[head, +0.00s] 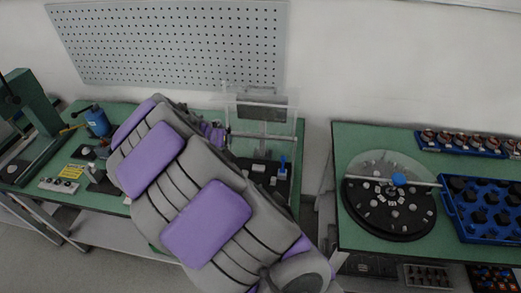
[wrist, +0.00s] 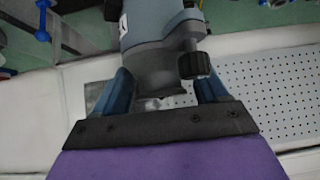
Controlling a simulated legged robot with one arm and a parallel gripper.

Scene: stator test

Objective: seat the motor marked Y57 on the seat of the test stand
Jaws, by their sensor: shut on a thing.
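In the wrist view my gripper (wrist: 163,76) is shut on a dark blue-grey motor-like body (wrist: 152,28) with a black knob on its right side. A small white label shows on its left side, but its marking is too small to read. In the head view my purple and grey arm covers much of the left bench, and the gripper and held body are hidden or too small to make out. A stand with a clear guard (head: 262,103) and a blue handle (head: 283,163), likely the test stand, is just right of the arm. I cannot make out its seat.
On the left bench stand a green press (head: 32,105) and a blue device (head: 97,121). The right bench holds a round dark turntable (head: 388,228) with a clear cover and blue trays (head: 457,222) of parts. A gap separates the benches. A pegboard (head: 170,45) hangs behind.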

